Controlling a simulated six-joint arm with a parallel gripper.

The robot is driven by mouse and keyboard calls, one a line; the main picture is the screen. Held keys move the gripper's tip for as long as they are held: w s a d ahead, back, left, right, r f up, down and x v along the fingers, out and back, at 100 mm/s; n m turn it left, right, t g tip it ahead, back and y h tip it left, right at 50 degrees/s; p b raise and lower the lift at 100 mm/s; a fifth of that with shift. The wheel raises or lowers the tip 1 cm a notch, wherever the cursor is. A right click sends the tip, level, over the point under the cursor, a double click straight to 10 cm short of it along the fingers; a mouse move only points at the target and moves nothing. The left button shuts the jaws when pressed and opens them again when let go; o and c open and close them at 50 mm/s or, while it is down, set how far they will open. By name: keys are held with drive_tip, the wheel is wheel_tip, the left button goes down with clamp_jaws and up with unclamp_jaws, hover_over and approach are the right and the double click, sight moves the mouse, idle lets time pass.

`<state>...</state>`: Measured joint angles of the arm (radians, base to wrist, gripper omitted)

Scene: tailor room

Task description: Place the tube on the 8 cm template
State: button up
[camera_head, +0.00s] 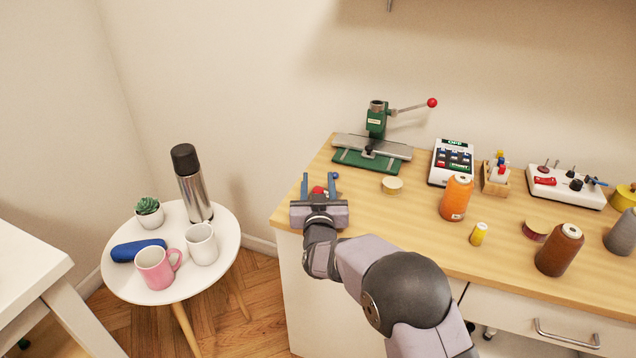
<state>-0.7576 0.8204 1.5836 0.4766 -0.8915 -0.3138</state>
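My gripper (319,179) is at the left end of the wooden table, its two blue fingers spread apart. A small red thing (318,190) shows between the fingers, partly hidden by the gripper body. It does not visibly touch both fingers, and I cannot tell what it is. I cannot make out for certain a tube or an 8 cm template. Small coloured upright pieces stand in a wooden holder (497,188) at the back right. A cream roll (392,185) lies right of my gripper.
A green press (376,124) with a red-knobbed lever stands behind my gripper. A keypad device (453,160), orange cone (456,198), yellow spool (478,235), brown cone (560,250) and white board (566,188) stand to the right. The round side table (215,280) holds mugs and a flask.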

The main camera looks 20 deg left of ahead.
drive_tip(key=shift+r, duration=0.1)
drive_tip(key=shift+r, duration=0.15)
drive_tip(key=v, duration=1.2)
drive_tip(key=shift+d, duration=0.1)
